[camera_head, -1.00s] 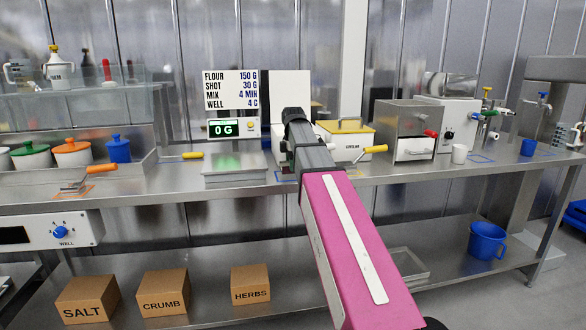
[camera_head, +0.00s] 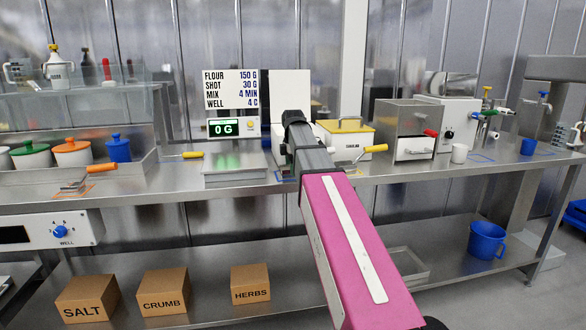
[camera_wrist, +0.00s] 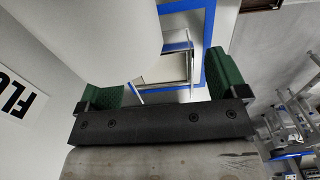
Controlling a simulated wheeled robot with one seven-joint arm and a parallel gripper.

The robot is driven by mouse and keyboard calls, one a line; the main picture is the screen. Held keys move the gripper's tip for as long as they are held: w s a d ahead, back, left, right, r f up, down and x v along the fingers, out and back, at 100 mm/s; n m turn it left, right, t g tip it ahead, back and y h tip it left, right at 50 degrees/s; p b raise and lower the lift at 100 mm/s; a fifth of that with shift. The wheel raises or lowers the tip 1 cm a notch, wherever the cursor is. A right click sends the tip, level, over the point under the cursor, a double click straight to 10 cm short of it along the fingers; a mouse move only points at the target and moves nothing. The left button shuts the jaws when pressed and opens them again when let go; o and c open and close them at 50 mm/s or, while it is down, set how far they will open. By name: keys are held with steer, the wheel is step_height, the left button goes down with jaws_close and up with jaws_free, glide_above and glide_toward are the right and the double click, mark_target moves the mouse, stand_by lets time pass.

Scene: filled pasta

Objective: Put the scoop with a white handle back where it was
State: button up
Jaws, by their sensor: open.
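In the wrist view my gripper (camera_wrist: 165,78) shows two green-padded fingers held wide apart. A smooth white rounded shape (camera_wrist: 95,35) is very close to the camera and hides part of the left finger; it may be the scoop's white handle, but I cannot be sure. Past the fingers, a metal piece with a frame-like edge (camera_wrist: 178,62) lies inside a blue outline (camera_wrist: 207,45) on a pale surface. It may be the scoop's metal part; its link to the white shape is hidden. In the head view my arm hides the gripper and the spot behind it.
A scale (camera_head: 235,168) stands left of my arm, with a yellow-handled tool (camera_head: 192,155) beside it. A yellow-lidded box (camera_head: 345,138) is close on the right. Part of a lettered white panel (camera_wrist: 18,95) shows at the wrist view's left.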

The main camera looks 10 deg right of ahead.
step_height(320, 180, up, 12)
steer(key=shift+f, duration=0.15)
stand_by(0.3)
steer(key=shift+s+f, duration=0.1)
